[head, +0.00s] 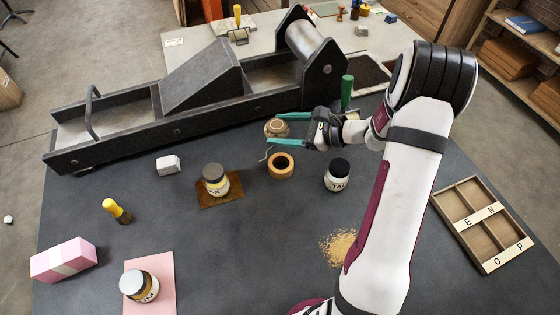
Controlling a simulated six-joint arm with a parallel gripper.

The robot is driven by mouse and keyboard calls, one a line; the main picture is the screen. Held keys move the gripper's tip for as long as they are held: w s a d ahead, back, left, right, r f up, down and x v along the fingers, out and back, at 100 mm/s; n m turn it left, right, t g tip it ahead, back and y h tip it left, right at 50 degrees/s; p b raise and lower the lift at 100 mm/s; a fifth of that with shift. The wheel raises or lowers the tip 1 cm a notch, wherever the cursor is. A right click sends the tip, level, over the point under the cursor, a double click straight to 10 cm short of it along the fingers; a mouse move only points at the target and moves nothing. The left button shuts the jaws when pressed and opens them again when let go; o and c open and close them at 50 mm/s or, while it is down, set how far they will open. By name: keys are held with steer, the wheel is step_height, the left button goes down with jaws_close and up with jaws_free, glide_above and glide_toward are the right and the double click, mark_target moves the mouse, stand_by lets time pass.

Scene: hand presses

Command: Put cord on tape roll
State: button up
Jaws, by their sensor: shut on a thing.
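The cord (276,128) is a small tan ball with a loose end trailing down from it. My gripper (273,129) has two teal fingers, one on the far side and one on the near side of the ball, and is shut on it. The tape roll (290,167) is an orange-tan ring with a dark hole, lying flat on the dark grey table (240,260). The cord is just beyond the tape roll in the picture, and the two look apart. How high the cord is above the table is hard to tell.
A black-lidded jar (338,178) stands right of the tape roll. A grey-lidded jar (214,181) stands on a brown mat (234,200) to the left. The long press (200,85) lies behind. A green handle (347,90) rises near my wrist. Table is clear in front of the tape roll.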

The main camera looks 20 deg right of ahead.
steer(key=s+d+r+m+t+h, duration=0.1)
steer(key=s+d+m+t+h, duration=0.15)
steer(key=s+d, duration=0.6)
glide_above(285, 159)
steer(key=s+a, duration=0.1)
steer(key=s, duration=0.2)
steer(key=shift+m, duration=0.25)
step_height(285, 159, down, 6)
steer(key=shift+f, duration=0.25)
step_height(285, 159, down, 3)
steer(key=shift+w+a+f, duration=0.1)
steer(key=shift+f, duration=0.4)
steer(key=shift+f, duration=0.15)
steer(key=shift+f, duration=0.15)
steer(key=o, duration=1.4)
steer(key=shift+c, duration=0.2)
